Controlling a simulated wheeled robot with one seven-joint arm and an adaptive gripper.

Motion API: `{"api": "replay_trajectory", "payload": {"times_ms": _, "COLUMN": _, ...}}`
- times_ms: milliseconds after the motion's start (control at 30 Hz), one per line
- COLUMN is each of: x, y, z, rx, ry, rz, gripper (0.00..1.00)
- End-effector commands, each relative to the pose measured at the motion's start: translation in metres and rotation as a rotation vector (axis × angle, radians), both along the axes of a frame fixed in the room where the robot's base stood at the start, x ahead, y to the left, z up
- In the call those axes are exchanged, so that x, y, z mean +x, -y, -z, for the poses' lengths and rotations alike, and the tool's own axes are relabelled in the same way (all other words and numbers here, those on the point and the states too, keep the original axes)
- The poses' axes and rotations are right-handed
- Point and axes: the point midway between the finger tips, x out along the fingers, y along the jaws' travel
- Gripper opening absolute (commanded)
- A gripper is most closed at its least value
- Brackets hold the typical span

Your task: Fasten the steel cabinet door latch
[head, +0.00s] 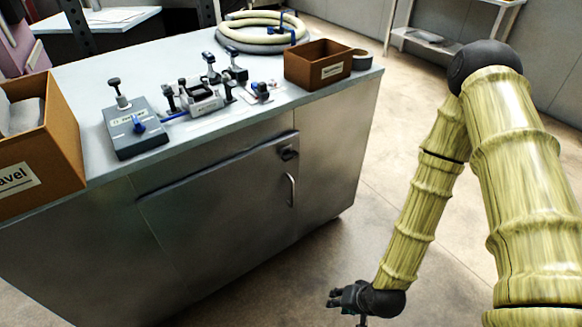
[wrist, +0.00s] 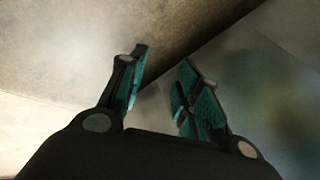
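The steel cabinet door (head: 228,218) is on the cabinet's front in the head view. Its top edge looks slightly apart from the frame, but I cannot tell for sure whether it is fully closed. The dark latch (head: 288,153) sits near the door's upper right corner, above a curved handle (head: 291,189). My gripper (head: 338,297) is low, in front and to the right of the door, apart from it. In the wrist view my gripper (wrist: 163,80) has its two teal-padded fingers spread with nothing between them. The latch does not show in the wrist view.
The countertop holds a grey control box (head: 135,128), several clamps, a brown bin (head: 318,64), a coiled hose (head: 262,30) and a tape roll (head: 362,60). A larger brown box (head: 62,135) stands at left. Floor (head: 375,215) right of the cabinet is clear.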

Motion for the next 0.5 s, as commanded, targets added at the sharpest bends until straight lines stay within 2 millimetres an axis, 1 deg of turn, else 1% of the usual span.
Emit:
{"api": "replay_trajectory", "payload": {"times_ms": 33, "x": 0.028, "y": -0.012, "z": 0.010, "rx": 0.066, "ry": 0.050, "rz": 0.047, "gripper": 0.33}}
{"api": "replay_trajectory", "payload": {"times_ms": 67, "x": 0.044, "y": -0.020, "z": 0.007, "rx": 0.107, "ry": 0.080, "rz": 0.073, "gripper": 0.33}}
{"api": "replay_trajectory", "payload": {"times_ms": 100, "x": 0.065, "y": -0.029, "z": 0.002, "rx": 0.162, "ry": 0.117, "rz": 0.106, "gripper": 0.33}}
{"api": "replay_trajectory", "payload": {"times_ms": 167, "x": 0.095, "y": -0.042, "z": -0.008, "rx": 0.248, "ry": 0.172, "rz": 0.155, "gripper": 0.33}}
{"api": "replay_trajectory", "payload": {"times_ms": 200, "x": 0.116, "y": -0.050, "z": -0.016, "rx": 0.308, "ry": 0.209, "rz": 0.186, "gripper": 0.33}}
{"api": "replay_trajectory", "payload": {"times_ms": 267, "x": 0.145, "y": -0.060, "z": -0.032, "rx": 0.398, "ry": 0.263, "rz": 0.229, "gripper": 0.33}}
{"api": "replay_trajectory", "payload": {"times_ms": 300, "x": 0.164, "y": -0.066, "z": -0.043, "rx": 0.461, "ry": 0.297, "rz": 0.256, "gripper": 0.33}}
{"api": "replay_trajectory", "payload": {"times_ms": 367, "x": 0.191, "y": -0.073, "z": -0.063, "rx": 0.555, "ry": 0.349, "rz": 0.291, "gripper": 0.33}}
{"api": "replay_trajectory", "payload": {"times_ms": 400, "x": 0.208, "y": -0.076, "z": -0.078, "rx": 0.617, "ry": 0.382, "rz": 0.312, "gripper": 0.33}}
{"api": "replay_trajectory", "payload": {"times_ms": 467, "x": 0.230, "y": -0.080, "z": -0.100, "rx": 0.708, "ry": 0.426, "rz": 0.338, "gripper": 0.33}}
{"api": "replay_trajectory", "payload": {"times_ms": 500, "x": 0.243, "y": -0.081, "z": -0.116, "rx": 0.765, "ry": 0.455, "rz": 0.353, "gripper": 0.33}}
